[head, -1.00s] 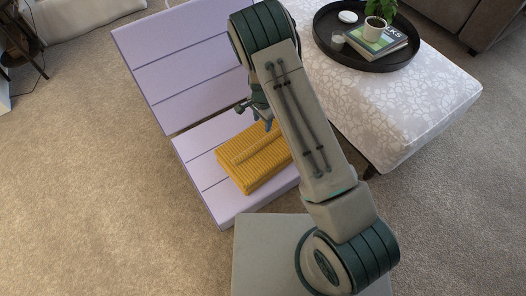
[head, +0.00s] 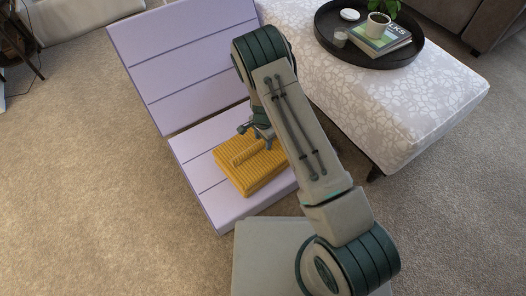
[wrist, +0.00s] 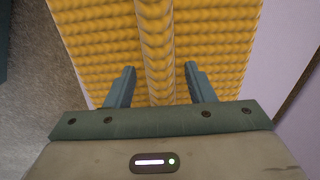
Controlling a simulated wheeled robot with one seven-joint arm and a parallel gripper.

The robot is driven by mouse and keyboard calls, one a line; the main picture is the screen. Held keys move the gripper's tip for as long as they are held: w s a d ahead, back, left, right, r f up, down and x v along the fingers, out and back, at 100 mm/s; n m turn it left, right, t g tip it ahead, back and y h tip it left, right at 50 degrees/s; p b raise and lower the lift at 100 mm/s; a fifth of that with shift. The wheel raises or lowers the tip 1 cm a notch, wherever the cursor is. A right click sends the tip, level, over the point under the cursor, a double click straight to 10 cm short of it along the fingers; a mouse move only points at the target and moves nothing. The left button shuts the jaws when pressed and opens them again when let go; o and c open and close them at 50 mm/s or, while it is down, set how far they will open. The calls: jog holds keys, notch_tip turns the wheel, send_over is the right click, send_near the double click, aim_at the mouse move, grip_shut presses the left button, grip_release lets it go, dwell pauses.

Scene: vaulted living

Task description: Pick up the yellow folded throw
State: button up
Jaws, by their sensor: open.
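The yellow folded throw (head: 247,171) is a ribbed, thick bundle with a raised ridge along its top. It lies on the lilac slatted seat (head: 218,212) in the head view. It fills much of the wrist view (wrist: 90,45), and its ridge runs up the middle. My gripper (wrist: 160,82) is open, with one finger on each side of the ridge. In the head view my gripper (head: 262,142) is at the throw's far edge, partly hidden by my arm. I cannot tell whether the fingers touch the throw.
The lilac backrest (head: 185,60) rises behind the seat. A patterned ottoman (head: 420,110) at the right holds a dark round tray (head: 400,62) with a potted plant (head: 380,20) and books (head: 372,45). Open carpet (head: 90,190) lies to the left.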

jog(key=shift+r, duration=0.1)
grip_shut()
jog(key=shift+w, duration=0.1)
dwell(1.1)
